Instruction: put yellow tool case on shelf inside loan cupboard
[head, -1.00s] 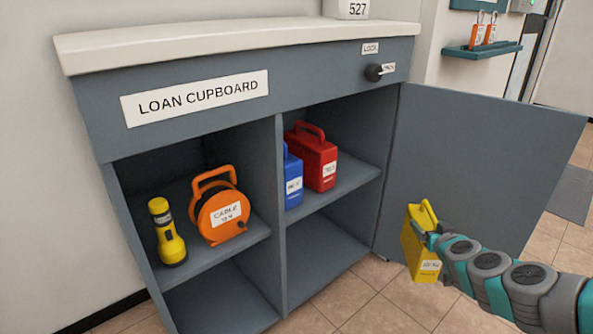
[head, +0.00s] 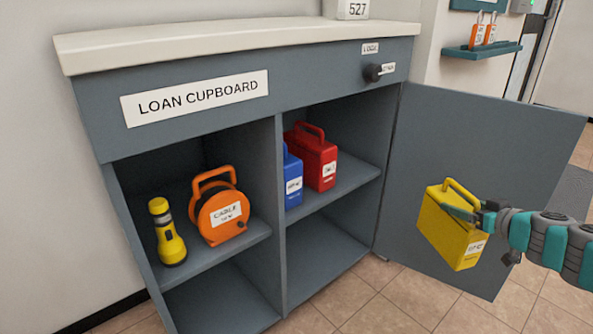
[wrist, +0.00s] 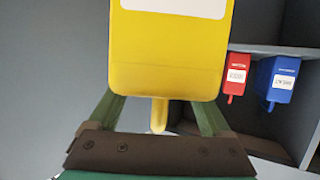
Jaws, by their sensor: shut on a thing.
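The yellow tool case (head: 447,232) hangs in the air in front of the open cupboard door, tilted in the head view, with a white label near its lower right. My gripper (head: 473,215) is shut on it near its handle. In the wrist view the yellow case (wrist: 170,60) fills the middle, between the gripper's green fingers (wrist: 160,115). The loan cupboard (head: 190,125) stands open to the left of my gripper. Its right bay has an upper shelf (head: 345,188) holding a blue case (head: 293,183) and a red case (head: 317,162). The lower right compartment (head: 318,262) looks empty.
The open grey door (head: 480,140) is hinged at the cupboard's right side, behind the yellow case. The left bay's shelf holds a yellow flashlight (head: 167,235) and an orange cable reel (head: 222,212). A dark lock knob (head: 373,73) sits above the right bay. Tiled floor (head: 385,300) is clear in front.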

